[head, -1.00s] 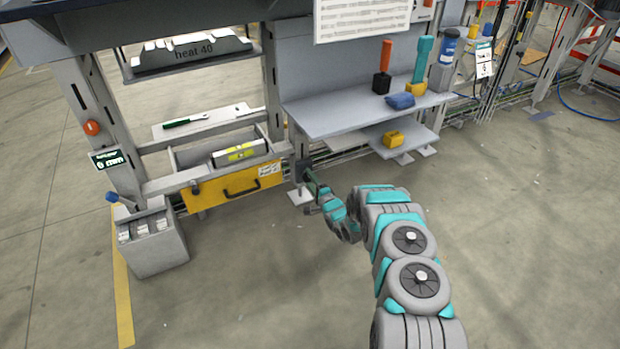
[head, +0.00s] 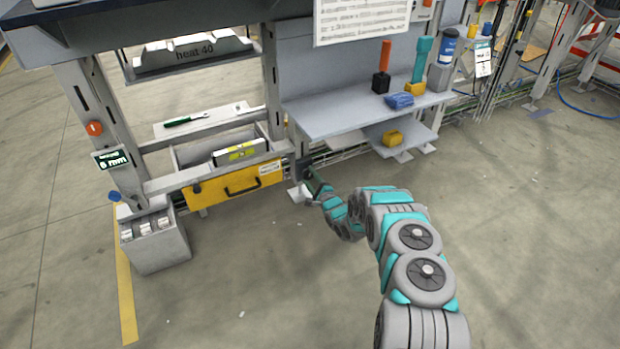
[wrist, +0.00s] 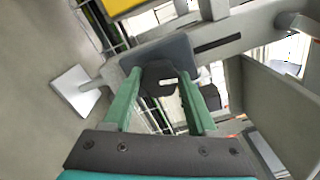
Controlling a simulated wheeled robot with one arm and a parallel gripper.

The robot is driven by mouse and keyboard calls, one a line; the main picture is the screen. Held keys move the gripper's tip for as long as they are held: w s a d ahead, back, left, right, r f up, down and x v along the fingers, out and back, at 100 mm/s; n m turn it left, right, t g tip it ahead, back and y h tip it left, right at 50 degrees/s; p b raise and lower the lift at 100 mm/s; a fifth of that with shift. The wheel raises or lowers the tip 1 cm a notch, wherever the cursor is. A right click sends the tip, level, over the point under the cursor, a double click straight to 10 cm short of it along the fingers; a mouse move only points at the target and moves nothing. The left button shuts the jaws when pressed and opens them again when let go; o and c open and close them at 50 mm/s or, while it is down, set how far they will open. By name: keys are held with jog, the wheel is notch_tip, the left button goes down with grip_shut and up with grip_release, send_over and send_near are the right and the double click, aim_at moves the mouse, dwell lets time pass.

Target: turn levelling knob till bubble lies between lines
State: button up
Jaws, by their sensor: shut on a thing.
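A dark round knob (wrist: 158,92) with a pale mark sits in front of a grey block in the wrist view. My gripper (wrist: 160,77) has its two green fingers on either side of the knob and is shut on it. In the head view my gripper (head: 311,181) is small, at the frame's lower right corner beside the yellow drawer front, and the knob is mostly hidden. A spirit level (head: 240,152) with yellow-green vials lies in the open drawer. Its bubble and lines are too small to read.
The yellow drawer front (head: 233,186) has a black handle. A grey bin (head: 157,250) with metal pieces stands at left. A shelf (head: 350,112) at right holds tools and a blue cloth (head: 399,101). A white foot plate (wrist: 75,92) is near my gripper. The floor in front is clear.

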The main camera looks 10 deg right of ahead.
jog(key=shift+d, duration=0.1)
jog(key=o, duration=1.4)
jog(key=shift+c, duration=0.2)
jog(key=shift+s, duration=0.1)
jog(key=v, duration=0.7)
jog(key=shift+s, duration=0.25)
